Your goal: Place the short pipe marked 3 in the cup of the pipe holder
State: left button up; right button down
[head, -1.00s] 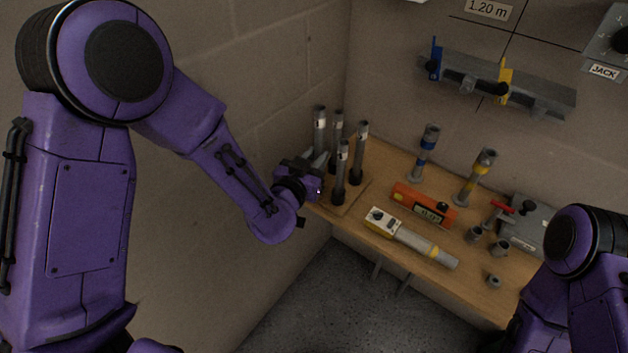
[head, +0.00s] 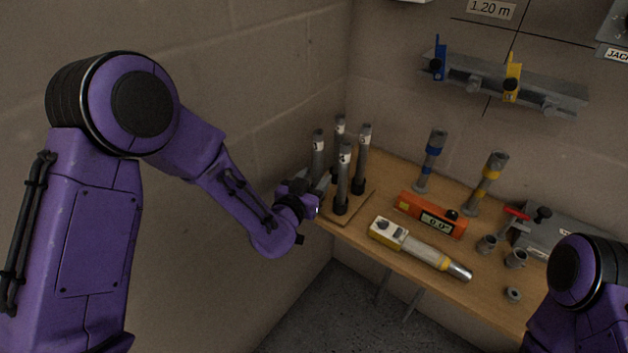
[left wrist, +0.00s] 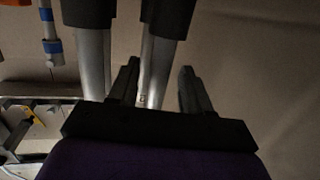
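Several grey short pipes with white number labels stand upright in dark sockets on a wooden base (head: 357,207) at the table's left corner. The short pipe marked 3 (head: 362,158) appears to be the right-hand back one; its label is small. The pipe marked 1 (head: 318,150) and the one marked 4 (head: 344,172) stand nearer my left gripper (head: 318,183). In the left wrist view the left gripper (left wrist: 160,85) is open, with a pipe (left wrist: 157,65) seen between or just beyond its fingers. I cannot tell which of the small grey cups (head: 487,244) belongs to the pipe holder. My right gripper is out of view.
An orange level (head: 430,214), a yellow-and-grey tool (head: 425,250), a blue-banded pipe (head: 430,160) and a yellow-banded pipe (head: 486,183) stand or lie on the table. A grey box (head: 558,232) is at the right. A rail (head: 530,88) with blue and yellow clamps is on the wall.

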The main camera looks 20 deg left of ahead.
pick_arm(q)
jog(key=shift+r, duration=0.1)
jog(key=shift+s+r, duration=0.1)
jog(key=shift+r, duration=0.15)
jog(key=s+a+r+p, duration=0.1)
jog(key=s+p, duration=0.3)
jog(key=s, duration=0.7)
jog(key=shift+s+a+p, duration=0.3)
jog(key=shift+s, duration=0.05)
jog(key=s+a+f+n+g+y, duration=0.2)
jog(key=s+a+f+n+g, duration=0.15)
jog(key=s+f, duration=0.4)
jog(key=s+a+f+n+g+y, duration=0.2)
jog(key=s+a+f+g, duration=0.2)
jog(key=f, duration=0.7)
jog(key=s+a+f+n+g+y, duration=0.1)
jog(key=s+a+f+n+g, duration=0.2)
jog(key=s+f, duration=0.4)
jog(key=s+a+g, duration=0.1)
jog(key=s+g, duration=0.1)
jog(key=s, duration=0.4)
jog(key=shift+s+g+y, duration=0.25)
jog(key=shift+g+y, duration=0.1)
jog(key=shift+y, duration=0.05)
